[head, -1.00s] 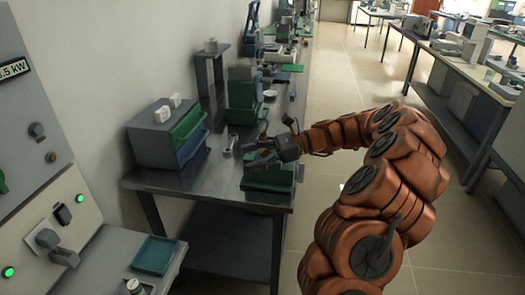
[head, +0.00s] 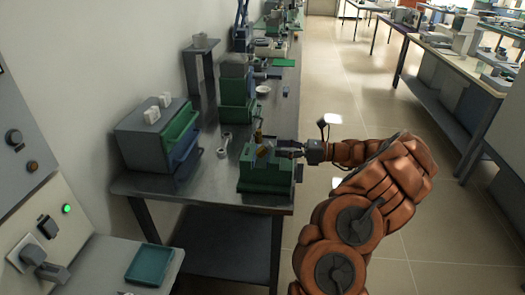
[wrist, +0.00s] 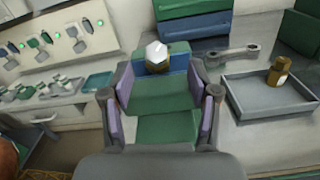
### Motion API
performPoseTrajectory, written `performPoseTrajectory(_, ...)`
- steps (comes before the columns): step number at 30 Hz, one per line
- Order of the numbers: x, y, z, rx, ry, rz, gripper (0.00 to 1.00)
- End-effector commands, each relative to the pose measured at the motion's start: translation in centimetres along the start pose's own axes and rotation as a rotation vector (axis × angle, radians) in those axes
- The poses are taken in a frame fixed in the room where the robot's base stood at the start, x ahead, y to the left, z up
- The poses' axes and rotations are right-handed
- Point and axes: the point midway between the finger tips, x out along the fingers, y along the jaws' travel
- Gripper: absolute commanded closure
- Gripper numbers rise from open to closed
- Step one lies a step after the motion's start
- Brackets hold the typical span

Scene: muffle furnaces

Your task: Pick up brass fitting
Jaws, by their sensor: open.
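The brass fitting (head: 263,153) stands at the green vise-like block (head: 266,175) near the front of the steel bench. In the wrist view, the fitting (wrist: 157,58) has a bright, glaring hexagonal top and a brownish body. It lies just beyond my fingertips, roughly centred between them. My gripper (head: 277,149) comes in from the right above the block, roughly level with the fitting. The fitting's lower part is hidden.
A spanner (wrist: 232,55) lies on the bench beside a grey tray (wrist: 270,113) holding a brown bottle (wrist: 280,72). A grey cabinet with green and blue drawers (head: 150,140) stands at the left.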

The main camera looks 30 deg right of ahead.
Motion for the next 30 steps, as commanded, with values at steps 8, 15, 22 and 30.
performPoseTrajectory(8, 3.4, 0.5, 0.6, 0.001, -0.001, 0.002, 0.40)
performPoseTrajectory(15, 4.8, 0.3, 0.4, -0.001, 0.002, -0.002, 0.40)
performPoseTrajectory(22, 4.8, 0.3, 0.4, -0.002, 0.002, -0.002, 0.50)
performPoseTrajectory(30, 4.8, 0.3, 0.4, -0.002, 0.001, -0.002, 0.78)
